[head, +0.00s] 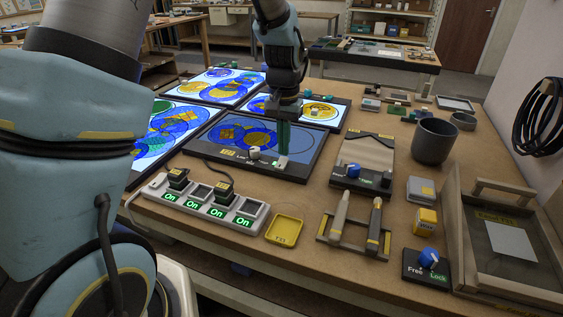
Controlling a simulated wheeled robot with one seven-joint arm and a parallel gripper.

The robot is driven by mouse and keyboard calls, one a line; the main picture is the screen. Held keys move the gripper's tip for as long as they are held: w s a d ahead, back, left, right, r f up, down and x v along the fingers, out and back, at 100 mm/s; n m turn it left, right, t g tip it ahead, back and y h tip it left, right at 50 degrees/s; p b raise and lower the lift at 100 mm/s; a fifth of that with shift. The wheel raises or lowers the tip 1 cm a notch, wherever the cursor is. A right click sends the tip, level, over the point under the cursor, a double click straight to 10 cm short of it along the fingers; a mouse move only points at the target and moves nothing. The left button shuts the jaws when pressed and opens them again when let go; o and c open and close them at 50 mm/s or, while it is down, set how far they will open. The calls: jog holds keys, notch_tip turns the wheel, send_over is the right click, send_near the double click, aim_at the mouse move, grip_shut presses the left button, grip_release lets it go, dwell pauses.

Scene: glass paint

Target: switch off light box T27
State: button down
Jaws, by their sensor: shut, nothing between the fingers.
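Several light boxes lie on the bench in the head view. The front light box (310,165) has a dim grey-blue panel with yellow and dark blue glass shapes on it. Its front edge has a small yellow label (228,153), too small to read surely as T27. A pale knob (254,152) and a light square piece (281,161) are on that edge. My gripper (289,153) is shut and empty, pointing down at the front right part of this box, close to the square piece. I cannot tell whether it touches. The light boxes behind (222,84) glow brightly.
A power strip (205,203) showing several green "On" marks lies in front, with plugs and cables. Right are a yellow tray (284,230), a tool holder (353,241), a grey cup (433,141), a Free/Lock knob (429,259) and a wooden frame (462,225).

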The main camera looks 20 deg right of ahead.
aim_at(283, 159)
jog(key=shift+f+b, duration=0.45)
jog(key=shift+f, duration=0.35)
dwell(0.4)
jog(key=shift+r+p, duration=2.9)
jog(key=shift+r, duration=0.7)
jog(key=w+a+r+n, duration=0.2)
jog(key=a+r+n, duration=0.1)
jog(key=a, duration=1.2)
jog(key=s+a+n, duration=0.2)
jog(key=s+a, duration=0.1)
jog(key=a, duration=0.4)
jog(key=s+a+r+n+t, duration=0.1)
jog(key=s+a+n, duration=0.1)
jog(key=a, duration=0.6)
jog(key=shift+s+t, duration=0.3)
jog(key=shift+s, duration=0.2)
